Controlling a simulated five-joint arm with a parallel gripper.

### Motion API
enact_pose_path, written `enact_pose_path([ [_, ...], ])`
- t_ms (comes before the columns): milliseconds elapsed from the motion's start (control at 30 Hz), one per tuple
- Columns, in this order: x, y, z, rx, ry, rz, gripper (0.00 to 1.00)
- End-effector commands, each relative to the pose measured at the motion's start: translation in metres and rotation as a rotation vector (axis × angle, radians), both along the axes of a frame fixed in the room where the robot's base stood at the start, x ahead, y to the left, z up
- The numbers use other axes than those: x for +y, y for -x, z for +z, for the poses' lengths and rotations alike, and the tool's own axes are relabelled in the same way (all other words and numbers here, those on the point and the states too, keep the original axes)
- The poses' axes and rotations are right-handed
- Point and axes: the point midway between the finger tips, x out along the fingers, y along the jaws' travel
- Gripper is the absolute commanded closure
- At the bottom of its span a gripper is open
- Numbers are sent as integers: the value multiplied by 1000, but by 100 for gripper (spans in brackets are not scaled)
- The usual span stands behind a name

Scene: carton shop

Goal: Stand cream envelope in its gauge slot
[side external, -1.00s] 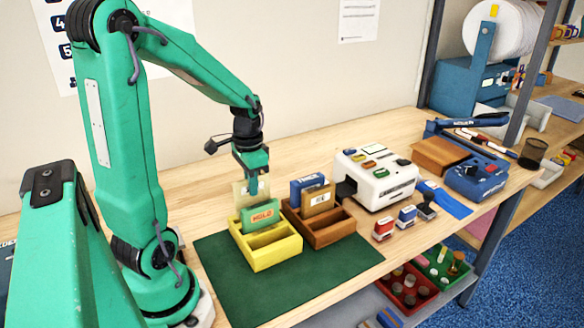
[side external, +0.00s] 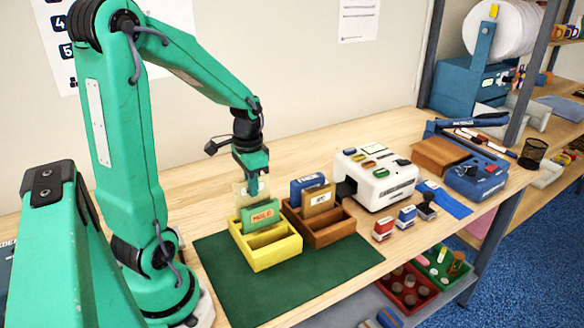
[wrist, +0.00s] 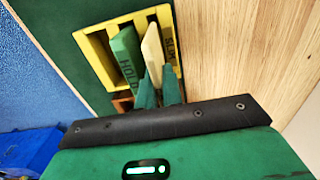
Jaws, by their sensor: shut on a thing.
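The cream envelope (side external: 238,188) stands upright at the back of the yellow gauge box (side external: 275,257), behind a green envelope (side external: 261,216). In the wrist view the cream envelope (wrist: 152,46) is between the green envelope (wrist: 126,52) and the box wall lettered SLIM (wrist: 169,46). My gripper (side external: 254,191) is shut on the cream envelope near its edge; the fingertips (wrist: 158,80) show on both sides of it in the wrist view. The envelope's lower edge is hidden, so I cannot tell whether it rests on the slot floor.
A brown wooden box (side external: 328,232) right beside the yellow one holds a blue envelope (side external: 307,184) and a tan envelope (side external: 319,200). A white machine (side external: 385,190) and several stamps stand further right. The green mat (side external: 290,290) is clear in front.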

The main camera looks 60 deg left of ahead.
Motion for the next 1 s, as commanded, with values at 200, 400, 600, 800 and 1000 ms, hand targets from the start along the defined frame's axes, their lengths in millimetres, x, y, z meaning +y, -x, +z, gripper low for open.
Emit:
enact_pose_path([
  [200, 0, 0, 0, 0, 0, 0, 100],
  [400, 0, 0, -2, 0, 0, 0, 100],
  [600, 0, 0, -5, 1, 0, 0, 100],
  [800, 0, 0, -10, 0, 0, 0, 100],
  [1000, 0, 0, -14, 0, 0, 0, 100],
])
